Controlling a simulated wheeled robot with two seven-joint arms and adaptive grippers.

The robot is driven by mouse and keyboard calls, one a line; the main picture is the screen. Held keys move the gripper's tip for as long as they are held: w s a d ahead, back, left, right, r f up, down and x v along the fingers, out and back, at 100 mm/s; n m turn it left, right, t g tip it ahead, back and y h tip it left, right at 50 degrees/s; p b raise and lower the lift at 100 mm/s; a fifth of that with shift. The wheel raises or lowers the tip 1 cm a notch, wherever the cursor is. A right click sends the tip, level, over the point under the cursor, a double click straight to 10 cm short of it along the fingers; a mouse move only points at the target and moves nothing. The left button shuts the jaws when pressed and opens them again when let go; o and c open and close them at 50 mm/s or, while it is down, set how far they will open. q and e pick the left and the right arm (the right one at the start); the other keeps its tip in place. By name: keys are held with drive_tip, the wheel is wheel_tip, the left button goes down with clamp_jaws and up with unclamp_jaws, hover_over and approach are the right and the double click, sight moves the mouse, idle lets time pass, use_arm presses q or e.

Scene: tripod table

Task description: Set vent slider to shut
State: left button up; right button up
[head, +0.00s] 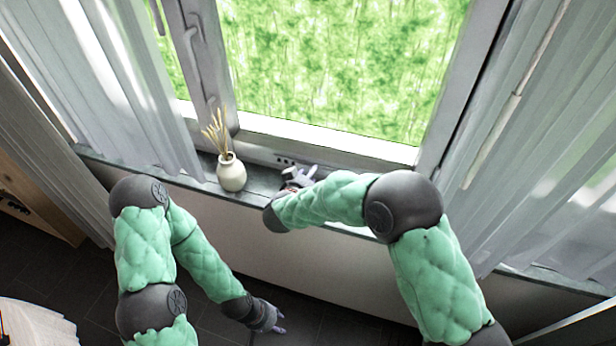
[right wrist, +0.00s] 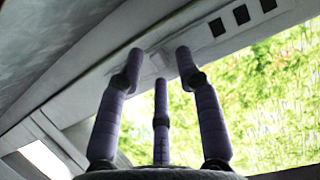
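The vent strip (head: 287,161) is in the lower window frame in the head view, with a few dark square openings. The openings (right wrist: 241,14) also show at the top of the right wrist view. A small pale block (right wrist: 158,63), which looks like the slider, is on the frame left of them. My right gripper (head: 306,173) is at the frame just above the sill. In the right wrist view its purple fingers (right wrist: 160,66) are apart, with their tips around the block; contact is unclear. My left gripper (head: 279,318) hangs low, away from the window, with its fingers apart and empty.
A cream vase (head: 231,174) with dry stalks stands on the dark sill (head: 199,183), left of my right gripper. A window handle (head: 192,50) is on the frame at upper left. Grey curtains (head: 130,90) hang on both sides. The dark floor is below.

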clamp_jaws()
drive_tip(key=shift+a, duration=0.1)
drive_tip(key=shift+w+a+p, duration=0.1)
drive_tip(key=shift+a+p, duration=0.25)
drive_tip(key=a+p, duration=0.1)
drive_tip(key=a, duration=0.1)
drive_tip(key=w+a+p, duration=0.2)
drive_tip(key=a, duration=0.1)
drive_tip(key=shift+a+r, duration=0.15)
drive_tip(key=shift+a, duration=0.2)
drive_tip(key=shift+w+a+p, duration=0.1)
drive_tip(key=shift+a+p, duration=0.2)
drive_tip(key=shift+p, duration=0.1)
drive_tip(key=shift+a, duration=0.2)
